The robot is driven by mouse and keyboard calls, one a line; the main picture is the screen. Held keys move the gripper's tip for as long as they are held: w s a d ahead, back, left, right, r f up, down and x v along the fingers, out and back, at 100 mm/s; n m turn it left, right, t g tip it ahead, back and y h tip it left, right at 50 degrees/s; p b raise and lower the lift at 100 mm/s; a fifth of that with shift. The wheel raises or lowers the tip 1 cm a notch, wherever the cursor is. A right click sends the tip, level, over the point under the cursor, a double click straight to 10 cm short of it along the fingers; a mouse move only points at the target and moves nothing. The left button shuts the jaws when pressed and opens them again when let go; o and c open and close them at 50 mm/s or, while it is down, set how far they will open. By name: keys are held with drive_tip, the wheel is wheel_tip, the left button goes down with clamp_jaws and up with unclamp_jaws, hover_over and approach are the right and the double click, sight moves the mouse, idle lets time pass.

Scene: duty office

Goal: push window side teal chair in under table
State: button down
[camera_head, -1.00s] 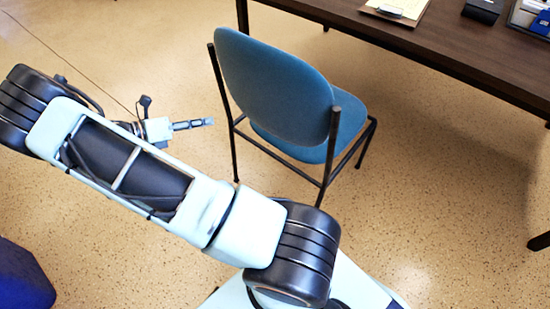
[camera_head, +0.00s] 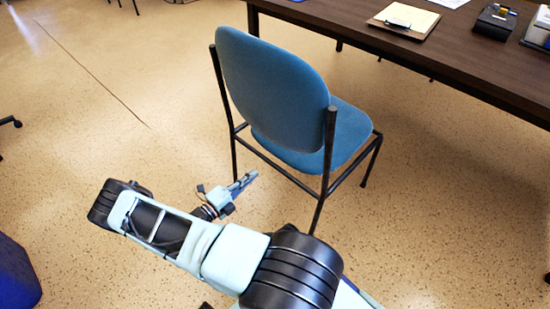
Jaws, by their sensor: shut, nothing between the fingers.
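The teal chair (camera_head: 272,88) stands upright on the speckled floor with its back toward me. Its seat (camera_head: 345,135) faces the dark wooden table (camera_head: 375,46). The seat's front is short of the table edge, with bare floor between them. My gripper (camera_head: 252,175) is shut and empty, low behind the chair's back, near its rear legs. It looks apart from the chair frame, though the exact gap is hard to tell.
A clipboard with paper (camera_head: 405,20) and a black box (camera_head: 495,20) lie on the table. A dark blue object (camera_head: 15,275) stands at the lower left. A chair foot (camera_head: 10,122) shows at the left edge. Floor left of the chair is clear.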

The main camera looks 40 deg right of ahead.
sight(274, 157)
drive_tip(key=d, duration=0.5)
drive_tip(key=d+b, duration=0.1)
drive_tip(key=d, duration=0.1)
drive_tip(key=shift+w+d+f, duration=0.1)
drive_tip(key=shift+w+d, duration=0.2)
drive_tip(key=shift+d, duration=0.5)
drive_tip(key=shift+w+d, duration=0.1)
drive_tip(key=shift+d, duration=0.25)
